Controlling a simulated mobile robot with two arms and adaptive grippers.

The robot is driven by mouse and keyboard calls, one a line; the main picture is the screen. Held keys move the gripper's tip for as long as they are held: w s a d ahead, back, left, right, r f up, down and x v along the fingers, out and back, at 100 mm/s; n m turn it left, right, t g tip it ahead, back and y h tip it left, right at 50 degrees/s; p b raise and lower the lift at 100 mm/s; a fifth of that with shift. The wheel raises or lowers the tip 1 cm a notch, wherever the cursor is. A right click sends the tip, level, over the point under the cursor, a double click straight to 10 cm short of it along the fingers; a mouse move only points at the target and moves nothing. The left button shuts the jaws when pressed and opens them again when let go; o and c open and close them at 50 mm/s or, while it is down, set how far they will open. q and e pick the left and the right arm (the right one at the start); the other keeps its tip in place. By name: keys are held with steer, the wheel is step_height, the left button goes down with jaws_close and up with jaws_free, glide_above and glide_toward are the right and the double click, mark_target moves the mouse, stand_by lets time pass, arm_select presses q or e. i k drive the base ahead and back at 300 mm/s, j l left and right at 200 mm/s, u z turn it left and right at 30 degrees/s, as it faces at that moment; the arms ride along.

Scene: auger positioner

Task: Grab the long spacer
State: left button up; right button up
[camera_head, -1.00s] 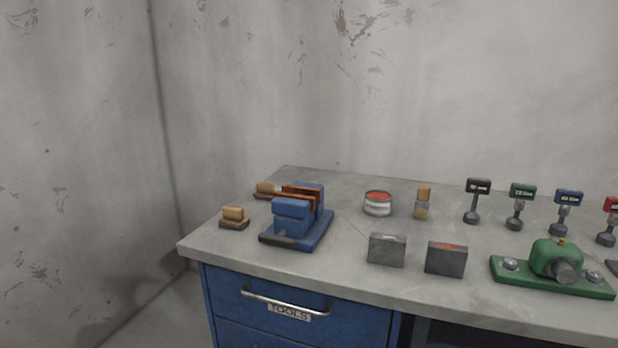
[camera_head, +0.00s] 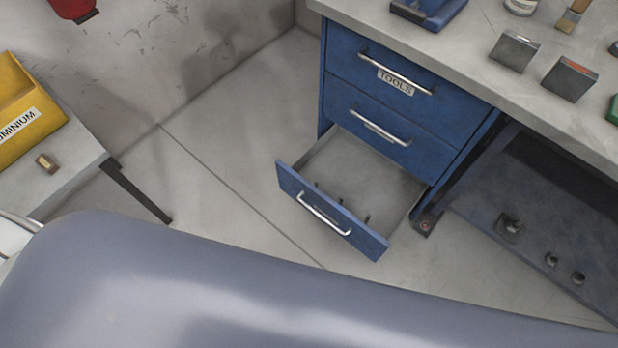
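No part can be surely told as the long spacer. The lowest drawer (camera_head: 368,172) of the blue cabinet is open, with a few small dark upright pegs (camera_head: 341,202) near its front. Several small dark metal parts (camera_head: 511,226) sit on a low dark shelf (camera_head: 535,185) to the right; they are too small to identify. A small brass-coloured piece (camera_head: 47,162) lies on a grey side table at the left. Neither gripper is in view. A large grey-blue link of my arm covers the bottom of the view and hides what lies behind it.
The two upper drawers (camera_head: 395,75) are shut; the top one is labelled TOOLS. The workbench top (camera_head: 460,50) above holds two grey blocks (camera_head: 514,51), a brush and a blue vise. A yellow aluminium bin (camera_head: 20,110) stands at the left. Bare floor (camera_head: 235,170) lies between.

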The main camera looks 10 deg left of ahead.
mark_target(510, 226)
steer(key=k+j+u, duration=0.15)
steer(key=z, duration=1.65)
steer(key=i+l, duration=0.2)
steer(key=i, duration=0.1)
